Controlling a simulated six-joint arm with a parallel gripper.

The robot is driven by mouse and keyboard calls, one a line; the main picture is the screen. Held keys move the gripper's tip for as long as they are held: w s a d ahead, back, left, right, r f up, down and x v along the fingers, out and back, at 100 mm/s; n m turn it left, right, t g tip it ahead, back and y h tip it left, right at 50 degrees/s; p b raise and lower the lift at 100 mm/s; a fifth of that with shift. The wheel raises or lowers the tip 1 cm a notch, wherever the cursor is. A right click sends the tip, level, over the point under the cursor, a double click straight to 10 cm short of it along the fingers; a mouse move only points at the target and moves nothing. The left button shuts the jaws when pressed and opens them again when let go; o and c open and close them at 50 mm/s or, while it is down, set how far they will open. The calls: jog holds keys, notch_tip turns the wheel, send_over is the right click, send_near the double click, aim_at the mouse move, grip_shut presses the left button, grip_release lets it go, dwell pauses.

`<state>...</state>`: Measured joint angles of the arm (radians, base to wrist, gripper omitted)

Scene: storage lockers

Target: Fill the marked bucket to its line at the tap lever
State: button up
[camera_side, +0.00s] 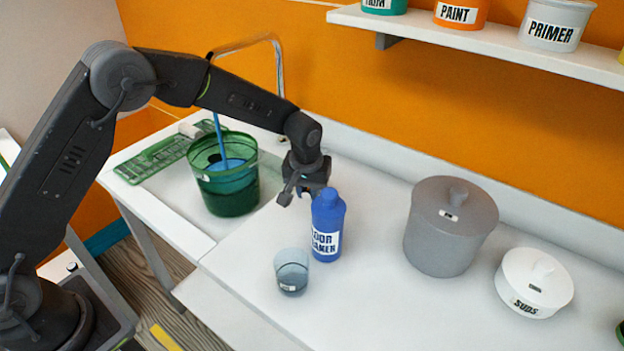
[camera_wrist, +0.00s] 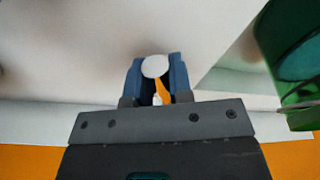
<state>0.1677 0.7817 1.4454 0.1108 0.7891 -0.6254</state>
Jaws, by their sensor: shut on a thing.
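The translucent green bucket (camera_side: 228,190) stands upright in the sink at the left of the counter; it also shows at the right of the wrist view (camera_wrist: 292,60). A blue stream (camera_side: 218,130) falls from the curved tap spout (camera_side: 277,55) into it. The lower part of the bucket looks darker; I cannot make out its line against the water level. My gripper (camera_side: 295,188) is right of the bucket, pointing down. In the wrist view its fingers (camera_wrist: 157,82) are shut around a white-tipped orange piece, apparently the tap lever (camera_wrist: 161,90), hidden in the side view.
A blue cleaner bottle (camera_side: 328,228) stands just in front of my gripper. A clear cup (camera_side: 291,272) is nearer the counter's front edge. A grey lidded pot (camera_side: 447,235) and a white suds tub (camera_side: 533,285) stand right. A green rack (camera_side: 160,157) lies left of the bucket.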

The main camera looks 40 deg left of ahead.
jog(key=shift+s+a+m+h, duration=0.15)
jog(key=shift+a+m, duration=0.4)
jog(key=shift+m, duration=0.4)
jog(key=shift+s+a+m+h, duration=0.15)
jog(key=shift+a+m, duration=0.35)
jog(key=shift+m, duration=0.45)
jog(key=shift+w+d+n, duration=0.15)
jog(key=shift+d+n, duration=0.4)
jog(key=shift+n, duration=0.4)
jog(key=shift+w+d+n, duration=0.15)
jog(key=shift+d+n, duration=0.35)
jog(key=shift+n, duration=0.45)
jog(key=m, duration=0.1)
jog(key=a+m, duration=0.2)
jog(key=shift+s+m, duration=0.25)
jog(key=shift+m, duration=0.15)
